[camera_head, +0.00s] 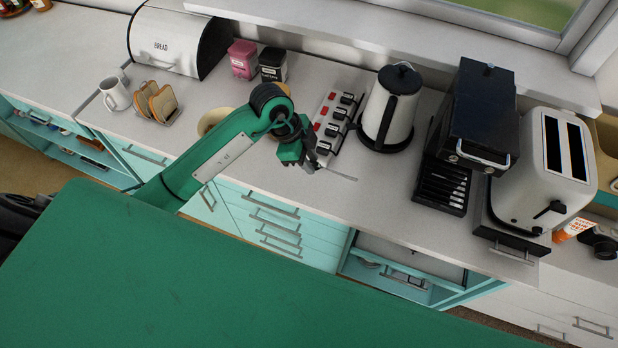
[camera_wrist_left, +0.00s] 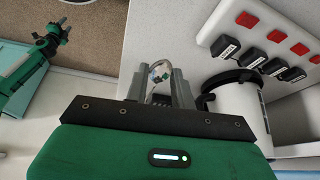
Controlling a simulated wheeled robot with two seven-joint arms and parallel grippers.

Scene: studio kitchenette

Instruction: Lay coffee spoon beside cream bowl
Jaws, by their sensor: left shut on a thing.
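My left gripper (camera_head: 316,160) is over the counter, in front of the power strip. It is shut on the coffee spoon (camera_head: 344,178), whose thin grey end sticks out to the right. In the left wrist view, the spoon's shiny bowl (camera_wrist_left: 160,71) shows between the fingers (camera_wrist_left: 160,88). The cream bowl (camera_head: 209,120) stands on the counter to the left, partly hidden behind my left arm. My right gripper (camera_wrist_left: 62,30) appears small at the left of the wrist view, too small to tell its opening.
A power strip (camera_head: 324,128) with red switches lies behind the gripper. The kettle (camera_head: 388,115), a black coffee machine (camera_head: 476,105) and the toaster (camera_head: 545,175) stand to the right. A toast rack (camera_head: 160,105) and white mug (camera_head: 115,94) stand left of the bowl.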

